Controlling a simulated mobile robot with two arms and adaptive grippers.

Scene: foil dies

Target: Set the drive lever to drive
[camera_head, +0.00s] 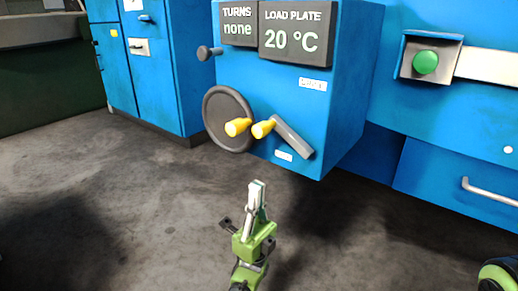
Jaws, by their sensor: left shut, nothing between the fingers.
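A dark grey lever (292,138) with a yellow knob (263,129) sits on the front of a blue machine box (345,110). Its bar slants from upper left to lower right, with the knob near the upper left end. A small white label (284,155) sits below it and another (313,84) above it; I cannot read either for sure. My left gripper (257,190) points up, shut and empty, below and in front of the lever, apart from it.
A dark handwheel (214,112) with its own yellow handle (238,127) is close left of the lever. Displays read "TURNS none" (238,23) and "LOAD PLATE 20 °C" (297,29). A green button (425,62) is at right. The grey floor (130,200) is clear.

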